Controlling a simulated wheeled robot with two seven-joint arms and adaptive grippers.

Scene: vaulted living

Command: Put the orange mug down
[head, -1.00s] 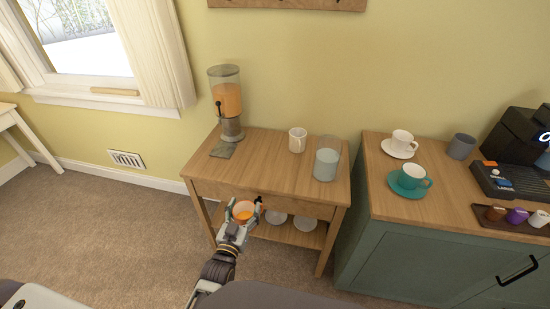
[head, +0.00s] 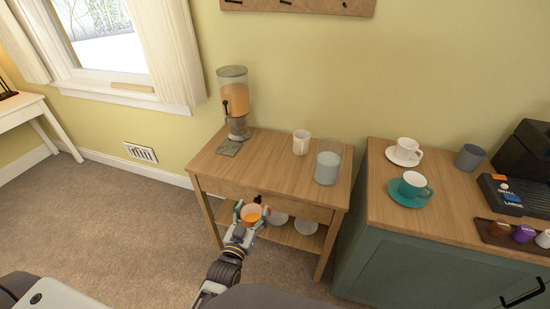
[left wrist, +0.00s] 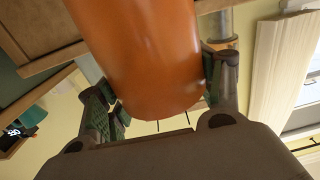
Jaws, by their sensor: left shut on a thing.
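The orange mug (head: 251,215) is held by my left gripper (head: 246,220) in front of the small wooden table (head: 262,158), level with or a little below its top edge in the head view. In the left wrist view the orange mug (left wrist: 142,55) fills the middle, with a finger pad of my left gripper (left wrist: 160,90) on each side of it. The mug's opening faces up in the head view, and it seems to have something orange inside. My right gripper is not in view.
On the table stand a drink dispenser (head: 235,103), a white mug (head: 301,142) and a glass jar (head: 328,162). The front middle of its top is clear. White dishes (head: 306,227) are on the lower shelf. A green cabinet (head: 410,255) with cups stands to the right.

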